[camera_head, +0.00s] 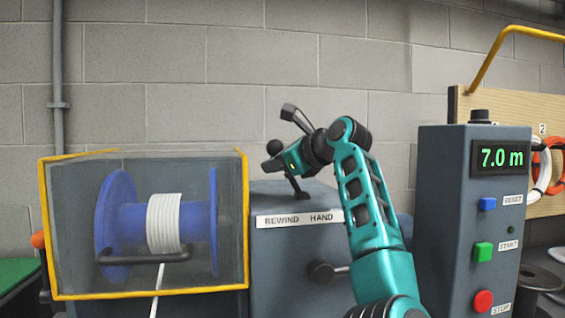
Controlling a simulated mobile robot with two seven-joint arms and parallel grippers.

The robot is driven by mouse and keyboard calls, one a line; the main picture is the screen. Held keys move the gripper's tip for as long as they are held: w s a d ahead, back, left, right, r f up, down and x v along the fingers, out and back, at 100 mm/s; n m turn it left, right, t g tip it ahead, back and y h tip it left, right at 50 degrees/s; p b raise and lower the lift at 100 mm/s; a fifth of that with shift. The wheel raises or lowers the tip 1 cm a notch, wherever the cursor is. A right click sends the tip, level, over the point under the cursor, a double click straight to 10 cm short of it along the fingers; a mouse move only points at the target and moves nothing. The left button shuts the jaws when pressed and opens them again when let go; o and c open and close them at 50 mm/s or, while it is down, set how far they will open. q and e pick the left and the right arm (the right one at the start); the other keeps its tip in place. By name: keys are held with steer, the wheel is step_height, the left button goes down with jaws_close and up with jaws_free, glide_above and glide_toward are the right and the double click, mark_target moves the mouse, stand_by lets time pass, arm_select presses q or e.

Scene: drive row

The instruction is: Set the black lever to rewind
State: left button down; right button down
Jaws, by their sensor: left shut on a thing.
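The black lever (273,148) has a round knob and stands on top of the grey machine housing (273,262). Its foot shows just above the white label (298,218) that reads REWIND on the left and HAND on the right. The lever leans left, toward the REWIND side. My left gripper (273,165) is shut on the lever just below the knob and hides part of its stem. My teal left arm reaches up from the bottom, right of the lever. My right gripper is not in view.
A clear guard with a yellow frame (246,215) covers a blue reel (116,225) of white cable at left. A control box (440,220) at right shows 7.0 m above blue, green and red buttons. A dark knob (322,272) sticks out of the housing front.

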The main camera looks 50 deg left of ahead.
arm_select(q)
steer(key=shift+s+a+r+n, duration=0.1)
steer(key=shift+s+r+n, duration=0.05)
steer(key=shift+s+n, duration=0.15)
stand_by(0.4)
steer(key=c, duration=1.1)
jaws_free()
steer(key=shift+s, duration=0.1)
steer(key=shift+o, duration=0.2)
steer(key=shift+f, duration=0.2)
steer(key=p+v, duration=0.1)
steer(key=v, duration=1.2)
steer(key=shift+r, duration=0.2)
steer(key=shift+s+a, duration=0.1)
steer(key=shift+a, duration=0.05)
